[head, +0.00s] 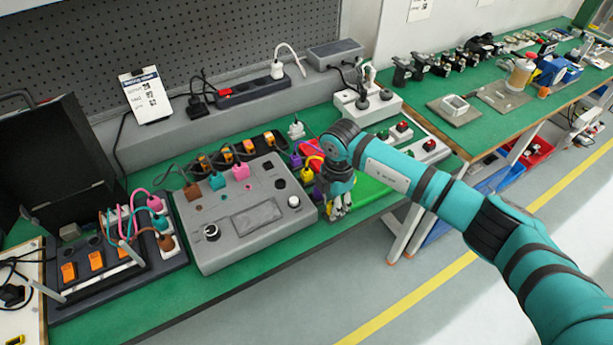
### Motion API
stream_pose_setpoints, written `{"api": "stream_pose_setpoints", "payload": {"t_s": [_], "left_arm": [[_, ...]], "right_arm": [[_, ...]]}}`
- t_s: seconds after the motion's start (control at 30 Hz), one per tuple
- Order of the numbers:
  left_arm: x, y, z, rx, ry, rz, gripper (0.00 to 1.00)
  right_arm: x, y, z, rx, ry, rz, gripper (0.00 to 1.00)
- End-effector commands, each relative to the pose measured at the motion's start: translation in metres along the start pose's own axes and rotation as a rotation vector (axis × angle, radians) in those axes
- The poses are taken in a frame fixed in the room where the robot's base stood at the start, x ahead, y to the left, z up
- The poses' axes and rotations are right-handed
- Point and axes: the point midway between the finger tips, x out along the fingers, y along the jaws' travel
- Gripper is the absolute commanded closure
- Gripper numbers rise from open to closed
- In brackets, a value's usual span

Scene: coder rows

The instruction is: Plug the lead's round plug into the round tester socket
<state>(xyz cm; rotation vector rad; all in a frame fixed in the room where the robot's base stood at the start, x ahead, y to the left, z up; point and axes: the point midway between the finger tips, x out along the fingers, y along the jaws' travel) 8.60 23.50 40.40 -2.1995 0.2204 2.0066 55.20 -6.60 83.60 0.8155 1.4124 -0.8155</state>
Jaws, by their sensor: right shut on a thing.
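The grey tester box (250,235) lies on the green bench, with brown, teal and pink pieces along its upper face and dark round spots at its upper right. I cannot tell for sure which spot is the round socket. My right gripper (341,208) is just right of the tester, pointing down near the bench's front edge. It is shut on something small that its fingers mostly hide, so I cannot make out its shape. A purple plug (296,160) and a yellow plug (307,175) lie between the tester and the gripper. My left gripper is not in view.
Power strips (260,91) lie on the ledge behind. A white socket block (367,108) stands behind my right arm. A second green bench at right holds several tools.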

Motion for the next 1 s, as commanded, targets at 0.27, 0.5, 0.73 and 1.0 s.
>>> {"api": "stream_pose_setpoints", "payload": {"t_s": [0.27, 0.5, 0.73, 1.0], "left_arm": [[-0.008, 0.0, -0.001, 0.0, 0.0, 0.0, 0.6], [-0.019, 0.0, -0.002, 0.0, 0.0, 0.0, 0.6], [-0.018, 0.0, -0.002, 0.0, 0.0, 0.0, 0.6], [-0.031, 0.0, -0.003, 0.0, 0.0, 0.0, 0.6]], "right_arm": [[-0.009, 0.0, 0.0, 0.0, 0.0, 0.001, 1.0], [-0.024, 0.0, 0.0, 0.0, -0.001, 0.0, 1.0], [-0.024, 0.0, 0.0, 0.0, 0.0, 0.0, 1.0], [-0.04, 0.0, 0.0, -0.001, 0.0, 0.001, 1.0]]}}
